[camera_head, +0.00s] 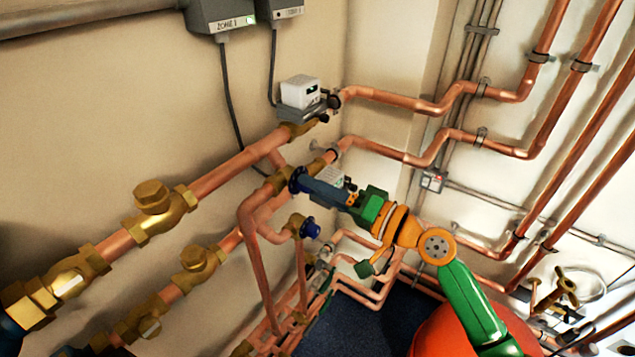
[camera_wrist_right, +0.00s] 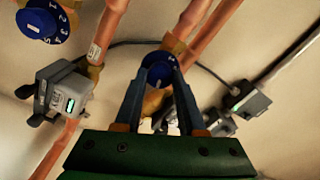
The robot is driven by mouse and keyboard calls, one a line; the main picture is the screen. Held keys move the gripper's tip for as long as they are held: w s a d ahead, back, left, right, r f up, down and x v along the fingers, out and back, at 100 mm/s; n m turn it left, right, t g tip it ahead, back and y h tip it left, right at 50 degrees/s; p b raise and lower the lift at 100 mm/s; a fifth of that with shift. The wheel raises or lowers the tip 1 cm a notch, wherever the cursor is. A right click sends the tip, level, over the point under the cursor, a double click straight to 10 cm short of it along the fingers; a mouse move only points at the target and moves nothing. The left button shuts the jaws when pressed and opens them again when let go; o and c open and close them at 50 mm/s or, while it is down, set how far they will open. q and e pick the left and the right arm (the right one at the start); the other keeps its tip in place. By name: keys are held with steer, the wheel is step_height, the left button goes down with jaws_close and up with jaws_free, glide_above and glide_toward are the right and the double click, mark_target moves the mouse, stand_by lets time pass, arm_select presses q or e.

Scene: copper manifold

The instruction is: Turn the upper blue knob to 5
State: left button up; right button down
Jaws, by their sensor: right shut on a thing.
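The upper blue knob (camera_head: 296,179) sits on a brass valve on the copper pipes, at the middle of the head view. My right gripper (camera_head: 304,183) reaches it from the lower right, and its fingers hide part of the knob. In the right wrist view, the knob (camera_wrist_right: 157,65) is between the two fingertips of the right gripper (camera_wrist_right: 158,72), which is shut on it. The number the knob is set to cannot be read. A lower blue knob (camera_head: 310,228) stands below; it also shows at the top left of the wrist view (camera_wrist_right: 42,20), with white numbers. My left gripper is not in view.
Copper pipes (camera_head: 250,230) run close below and left of the right gripper. A white-topped meter box (camera_head: 300,92) is on the pipe above. Grey zone boxes (camera_head: 222,14) hang on the wall with cables. A red round thing (camera_head: 460,330) is at the bottom.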

steer(key=shift+m, duration=0.6)
steer(key=c, duration=0.5)
jaws_free()
steer(key=b+v, duration=0.2)
steer(key=v, duration=0.5)
